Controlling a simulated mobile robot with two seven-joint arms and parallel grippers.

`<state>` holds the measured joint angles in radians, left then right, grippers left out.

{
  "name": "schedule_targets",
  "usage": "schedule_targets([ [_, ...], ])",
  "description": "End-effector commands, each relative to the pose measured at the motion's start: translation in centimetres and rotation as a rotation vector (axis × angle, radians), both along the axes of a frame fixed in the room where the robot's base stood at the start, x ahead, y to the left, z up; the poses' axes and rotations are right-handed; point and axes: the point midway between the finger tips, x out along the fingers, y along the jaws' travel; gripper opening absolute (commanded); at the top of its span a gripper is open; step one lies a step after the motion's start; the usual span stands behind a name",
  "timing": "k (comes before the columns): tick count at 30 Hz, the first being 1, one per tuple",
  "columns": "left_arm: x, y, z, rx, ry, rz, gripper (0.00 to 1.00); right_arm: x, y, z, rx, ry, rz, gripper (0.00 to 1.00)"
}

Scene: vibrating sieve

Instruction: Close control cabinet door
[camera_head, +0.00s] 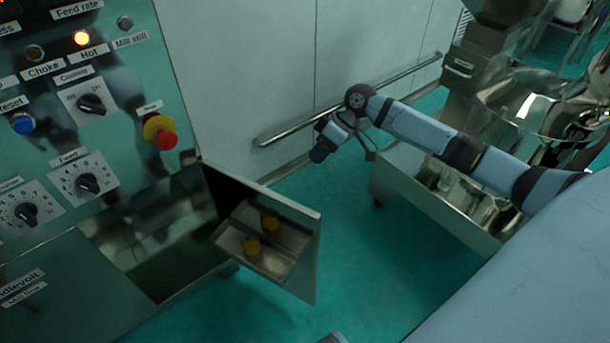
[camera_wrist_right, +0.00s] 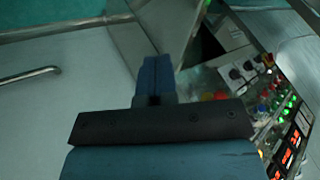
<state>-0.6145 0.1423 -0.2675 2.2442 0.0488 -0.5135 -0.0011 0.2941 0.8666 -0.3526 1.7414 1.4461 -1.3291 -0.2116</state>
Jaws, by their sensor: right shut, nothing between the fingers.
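The control cabinet (camera_head: 120,150) fills the left of the head view. Its door (camera_head: 308,262) stands open low on the right side, swung out into the room with a dark gap behind it. A metal tray (camera_head: 232,243) with two orange-yellow pieces shows beside the door's inner face. My right gripper (camera_head: 321,153) is above and behind the door, apart from it, near the wall. In the right wrist view its blue fingers (camera_wrist_right: 156,72) are together and empty. The cabinet's lit control panel (camera_wrist_right: 285,115) shows at right there. My left gripper is not seen.
A handrail (camera_head: 345,100) runs along the pale wall behind my right gripper. A shiny metal machine with a trough (camera_head: 440,205) stands at the right, below my right arm. Green floor (camera_head: 350,240) is clear between the door and the trough.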

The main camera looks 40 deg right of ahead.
Motion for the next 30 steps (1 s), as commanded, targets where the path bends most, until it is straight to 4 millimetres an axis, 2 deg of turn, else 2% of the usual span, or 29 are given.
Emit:
schedule_targets([
  [6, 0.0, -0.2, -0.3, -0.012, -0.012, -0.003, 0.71, 0.6, 2.6, -3.7, 0.004, 0.0, 0.001, 0.0],
  [13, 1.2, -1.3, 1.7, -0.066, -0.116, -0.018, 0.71, 1.3, 5.5, -7.5, 0.003, -0.001, 0.001, 0.0],
  [21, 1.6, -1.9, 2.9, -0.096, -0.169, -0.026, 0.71, -0.2, 8.4, -7.3, 0.001, -0.001, 0.0, 0.0],
  [30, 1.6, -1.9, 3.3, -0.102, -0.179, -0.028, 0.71, -0.4, 8.9, -7.2, 0.0, -0.001, -0.001, 0.0],
])
